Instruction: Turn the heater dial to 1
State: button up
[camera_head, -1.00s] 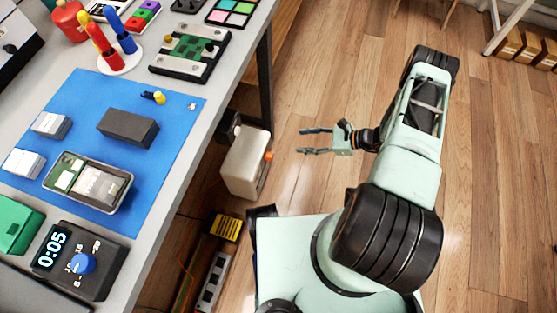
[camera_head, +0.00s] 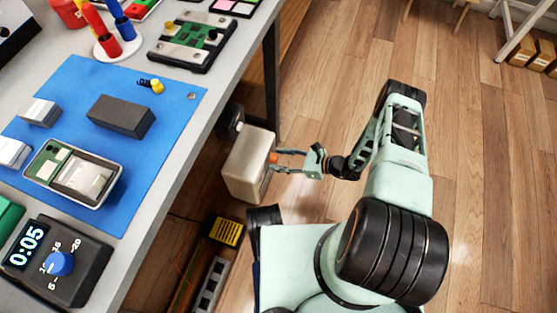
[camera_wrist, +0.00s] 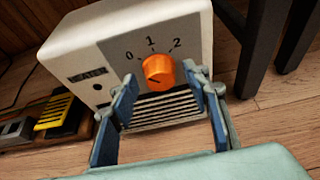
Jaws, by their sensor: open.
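The heater (camera_head: 246,172) is a cream box on the floor beside the table leg, and it fills the upper middle of the wrist view (camera_wrist: 190,30). Its orange dial (camera_wrist: 158,71) sits on a grey panel under the marks 0, 1 and 2. A dark line on the dial slants to the lower left, away from the 1. The dial's edge also shows in the head view (camera_head: 272,158). My gripper (camera_wrist: 161,76) is open and empty. Its blue fingers stand left and right of the dial, with visible gaps. In the head view my gripper (camera_head: 278,161) is at the heater's dial side.
Dark slots (camera_wrist: 165,108) lie below the dial. A dark table leg (camera_wrist: 262,45) stands right of the heater. A power strip (camera_head: 211,284) and a yellow-topped box (camera_head: 227,231) lie on the floor nearby. The table's edge is above and left; wooden floor is free to the right.

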jog(key=shift+w+a+f, duration=0.15)
jog(key=shift+a, duration=0.2)
jog(key=shift+c, duration=0.6)
jog(key=c, duration=1)
jog(key=shift+w+d+f+m+g+y, duration=0.1)
jog(key=shift+m+g+y, duration=0.65)
jog(key=shift+m, duration=0.75)
jog(key=shift+w+m+g+y, duration=0.1)
jog(key=shift+m+g+y, duration=0.25)
jog(key=shift+m+g, duration=0.95)
jog(key=shift+m+t, duration=0.25)
jog(key=shift+m, duration=0.05)
